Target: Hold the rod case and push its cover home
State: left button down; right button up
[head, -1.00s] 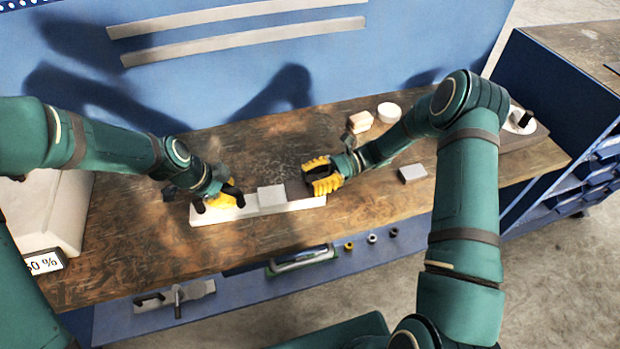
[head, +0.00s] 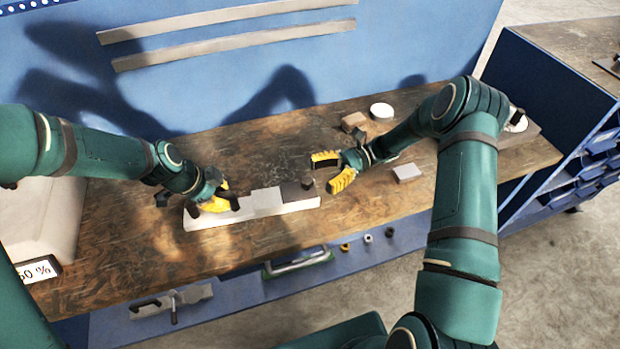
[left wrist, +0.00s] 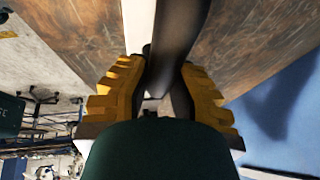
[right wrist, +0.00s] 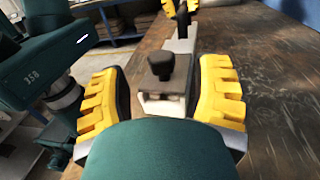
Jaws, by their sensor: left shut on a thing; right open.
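The long white rod case (head: 240,211) lies on the wooden bench, with a raised light grey block near its middle. The dark cover (head: 292,191), with a black knob (head: 307,182) on it, sits at the case's right end, beside the grey block. In the right wrist view the knob (right wrist: 163,67) stands upright on the dark cover. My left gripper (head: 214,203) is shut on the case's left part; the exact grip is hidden. My right gripper (head: 330,174) is open and empty, just right of the cover and apart from it, its fingers spread to either side of the case's line.
A brown block (head: 354,121), a white round piece (head: 381,111) and a pale block (head: 407,173) lie behind and right of my right gripper. A display (head: 38,271) stands at far left. The front shelf below holds a handle and several small rings.

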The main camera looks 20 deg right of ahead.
jog(key=d, duration=0.5)
jog(key=w+d, duration=0.1)
jog(key=d, duration=0.1)
jog(key=shift+w+d, duration=0.1)
jog(key=shift+d, duration=0.15)
pick_arm(q)
jog(key=c, duration=0.9)
grip_release()
